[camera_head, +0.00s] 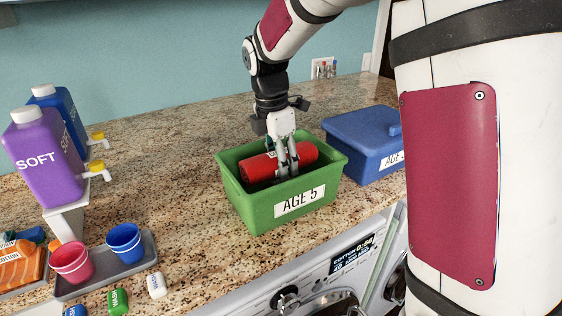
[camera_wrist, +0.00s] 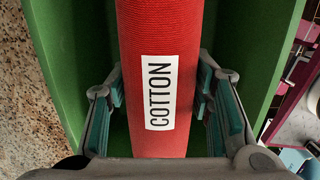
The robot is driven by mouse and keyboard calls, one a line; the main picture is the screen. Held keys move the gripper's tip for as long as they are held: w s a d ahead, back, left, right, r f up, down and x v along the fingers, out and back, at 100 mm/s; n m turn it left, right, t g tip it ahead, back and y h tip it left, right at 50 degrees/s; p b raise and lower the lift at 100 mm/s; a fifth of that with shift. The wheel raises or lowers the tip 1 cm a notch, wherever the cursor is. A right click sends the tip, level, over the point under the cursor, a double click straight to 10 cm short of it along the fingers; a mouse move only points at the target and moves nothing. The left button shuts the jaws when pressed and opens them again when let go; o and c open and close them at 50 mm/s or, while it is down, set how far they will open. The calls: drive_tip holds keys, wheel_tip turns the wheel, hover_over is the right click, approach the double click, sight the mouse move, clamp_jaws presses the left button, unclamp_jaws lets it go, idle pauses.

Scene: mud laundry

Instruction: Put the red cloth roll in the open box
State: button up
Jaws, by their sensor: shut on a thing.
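The red cloth roll (camera_head: 260,167) lies lengthwise inside the open green box (camera_head: 238,207), which is labelled "AGE 5". My gripper (camera_head: 288,172) reaches down into the box from above and is shut on the roll around its middle. In the wrist view the roll (camera_wrist: 160,40) shows a white "COTTON" label, with my gripper's fingers (camera_wrist: 160,112) on both sides of it. The green box walls (camera_wrist: 55,60) show on either side of the roll. Whether the roll touches the box floor is hidden.
A closed blue box (camera_head: 362,150) stands to the right of the green one. At left are purple (camera_head: 45,165) and blue jugs, a grey tray (camera_head: 105,272) with red and blue cups, and small bottles. A washing machine (camera_head: 310,282) sits below the counter's front edge.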

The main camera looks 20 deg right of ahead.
drive_tip(key=shift+f, duration=0.2)
drive_tip(key=shift+f, duration=0.15)
drive_tip(key=shift+f, duration=0.35)
drive_tip(key=shift+f, duration=0.1)
drive_tip(key=o, duration=1.2)
